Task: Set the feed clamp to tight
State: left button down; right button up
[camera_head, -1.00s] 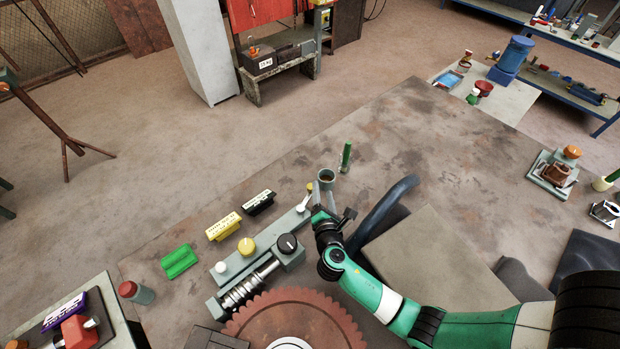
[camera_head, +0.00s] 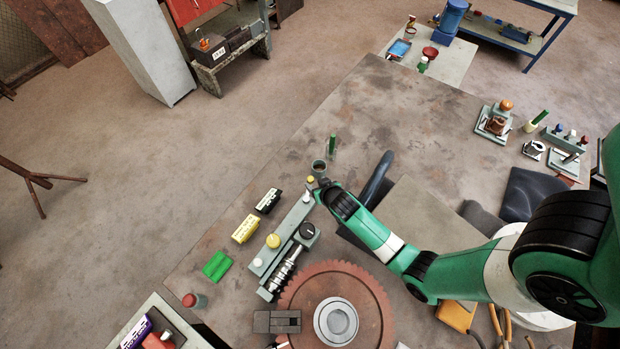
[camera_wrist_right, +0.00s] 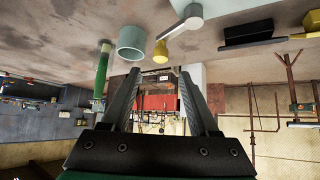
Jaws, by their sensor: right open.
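A long grey fixture (camera_head: 286,236) lies on the brown table, with a white knob, a yellow knob (camera_head: 273,240) and a black knob (camera_head: 307,230) on it. At its far end is a small yellow-tipped part (camera_head: 310,179). The wrist view shows a pale lever on a round hub (camera_wrist_right: 193,12) and a yellow knob (camera_wrist_right: 160,52) beside it. No label shows which part is the feed clamp. My right gripper (camera_head: 317,184) is by the fixture's far end; in the wrist view its fingers (camera_wrist_right: 160,80) are apart and empty. My left gripper is out of view.
A grey-green cup (camera_head: 319,168) and a green stick (camera_head: 332,145) stand close beyond my right gripper. A rusty toothed disc (camera_head: 370,300) is in front. The table's far middle is clear.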

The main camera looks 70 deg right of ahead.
aim_at(310, 178)
jog(key=b+x, duration=0.2)
jog(key=x, duration=0.6)
grip_shut()
dwell(1.1)
